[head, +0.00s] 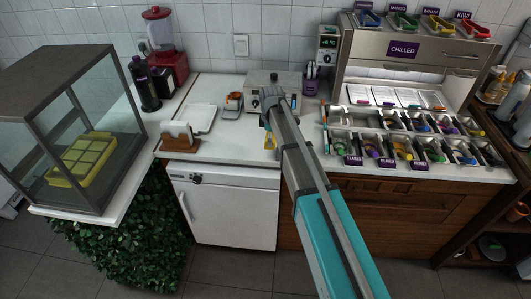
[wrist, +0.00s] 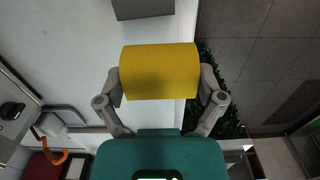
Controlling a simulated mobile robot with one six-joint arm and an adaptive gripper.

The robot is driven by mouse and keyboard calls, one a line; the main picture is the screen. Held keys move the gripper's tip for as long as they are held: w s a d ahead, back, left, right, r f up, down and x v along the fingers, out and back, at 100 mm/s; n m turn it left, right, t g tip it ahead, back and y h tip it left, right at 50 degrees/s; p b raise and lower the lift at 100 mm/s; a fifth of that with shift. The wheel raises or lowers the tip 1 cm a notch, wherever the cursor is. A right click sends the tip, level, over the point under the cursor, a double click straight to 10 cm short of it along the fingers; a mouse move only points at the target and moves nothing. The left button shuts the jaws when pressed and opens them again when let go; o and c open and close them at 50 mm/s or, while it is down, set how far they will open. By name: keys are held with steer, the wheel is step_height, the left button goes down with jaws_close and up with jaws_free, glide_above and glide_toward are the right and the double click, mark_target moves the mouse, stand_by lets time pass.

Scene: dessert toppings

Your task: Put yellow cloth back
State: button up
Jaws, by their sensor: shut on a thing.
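The yellow cloth (wrist: 160,70) is a rolled or folded bundle in the wrist view. My gripper (wrist: 160,82) is shut on it, with one finger at each end. In the head view my arm reaches over the white counter and hides most of the gripper. A small yellow patch (head: 270,142) shows beside the arm there, likely part of the cloth. The cloth's underside is hidden.
A glass case (head: 82,130) with a yellow tray (head: 80,160) stands left. Topping bins (head: 400,145) fill the right. A grey block (wrist: 143,8) shows ahead in the wrist view.

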steer(key=s+d+r+p, duration=0.5)
steer(key=s+d, duration=0.1)
steer(key=d, duration=0.2)
steer(key=shift+s+d+r, duration=0.15)
steer(key=shift+s+r, duration=0.15)
steer(key=shift+r, duration=0.1)
steer(key=w+a+f+b, duration=0.1)
steer(key=w+a, duration=0.1)
steer(key=w+a+f+b, duration=0.2)
steer(key=a, duration=0.1)
steer(key=w+a+f+b, duration=0.1)
steer(key=a, duration=0.1)
steer(key=shift+w+a+f, duration=0.25)
steer(key=shift+w+a, duration=0.05)
steer(key=shift+w, duration=0.1)
steer(key=a+f+b, duration=0.1)
steer(key=b, duration=0.1)
steer(key=w+a+f+b, duration=0.1)
steer(key=f+b, duration=0.1)
steer(key=shift+w+f, duration=0.15)
steer(key=shift+f, duration=0.05)
steer(key=shift+w+a+f+b, duration=0.35)
steer(key=shift+a+f+b, duration=0.2)
